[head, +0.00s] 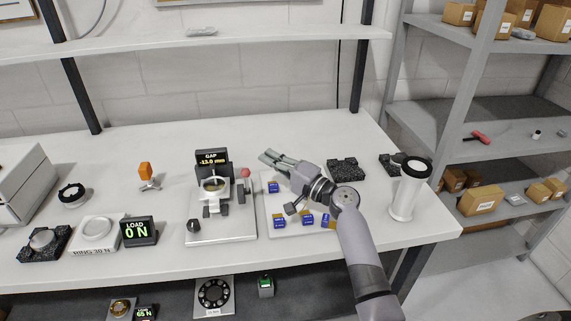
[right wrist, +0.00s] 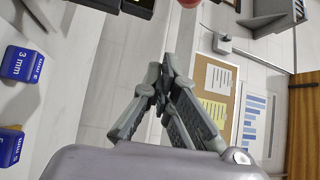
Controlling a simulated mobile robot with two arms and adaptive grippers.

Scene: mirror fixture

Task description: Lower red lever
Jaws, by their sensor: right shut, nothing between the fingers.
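The lever's red knob (head: 245,172) stands at the right side of the mirror fixture (head: 216,192). The fixture sits on a pale base plate and carries a display reading GAP -13.0 mm. The red knob also shows at the top edge of the right wrist view (right wrist: 189,3), mostly cut off. My right gripper (head: 268,157) is shut and empty, just right of the knob and apart from it. Its closed fingers also show in the right wrist view (right wrist: 161,80). The lever's shaft is hard to make out. My left gripper is not in view.
Blue blocks (head: 279,218), one marked 3 mm in the wrist view, lie on a pale tray under my right arm. A white cylinder (head: 404,195) stands at the right. The table behind the fixture is clear.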

